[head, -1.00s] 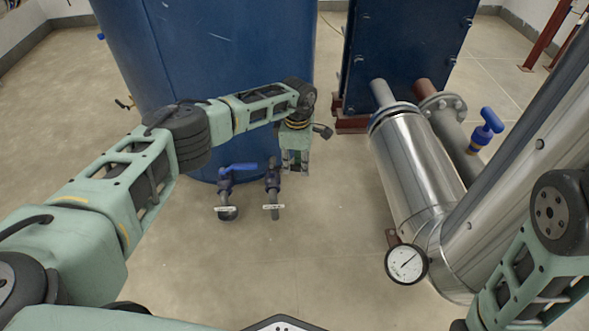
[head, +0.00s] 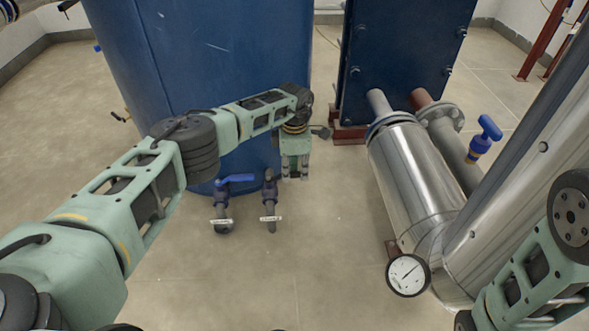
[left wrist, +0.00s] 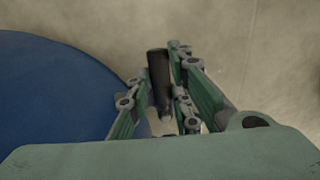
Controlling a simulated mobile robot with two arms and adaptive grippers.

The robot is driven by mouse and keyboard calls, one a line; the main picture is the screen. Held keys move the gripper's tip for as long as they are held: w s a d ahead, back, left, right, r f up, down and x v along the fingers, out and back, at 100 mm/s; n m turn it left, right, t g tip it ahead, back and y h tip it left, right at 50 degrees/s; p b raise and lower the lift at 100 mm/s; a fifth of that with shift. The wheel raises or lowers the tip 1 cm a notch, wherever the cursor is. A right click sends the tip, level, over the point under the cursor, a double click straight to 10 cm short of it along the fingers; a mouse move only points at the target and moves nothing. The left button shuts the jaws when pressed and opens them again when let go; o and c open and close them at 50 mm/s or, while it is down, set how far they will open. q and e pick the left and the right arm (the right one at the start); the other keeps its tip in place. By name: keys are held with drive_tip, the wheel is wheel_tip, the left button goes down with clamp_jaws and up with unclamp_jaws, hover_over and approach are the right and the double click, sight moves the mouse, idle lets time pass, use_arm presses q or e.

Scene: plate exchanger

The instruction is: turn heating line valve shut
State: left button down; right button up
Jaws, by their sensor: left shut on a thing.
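Two small valves on labelled pipes stand at the foot of the big blue tank (head: 200,75). The left valve (head: 222,195) has a blue lever lying across, pointing right. The right valve (head: 269,190) has a dark blue body; its lever is hard to make out. The labels are too small to read, so I cannot tell which is the heating line valve. My left gripper (head: 296,175) points down just right of the right valve. In the left wrist view, its fingers (left wrist: 172,110) are closed around a dark, narrow handle (left wrist: 158,72).
A steel cylinder (head: 415,180) with a round gauge (head: 408,275) stands to the right, below the blue plate exchanger (head: 395,50). A blue-handled valve (head: 486,138) sits beside it. My right arm shows at lower right. The floor in front of the labelled valves is clear.

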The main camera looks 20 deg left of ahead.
sight(294, 173)
use_arm(q)
drive_tip(key=c, duration=1.6)
unclamp_jaws()
wheel_tip(294, 173, up, 12)
drive_tip(key=shift+r, duration=0.1)
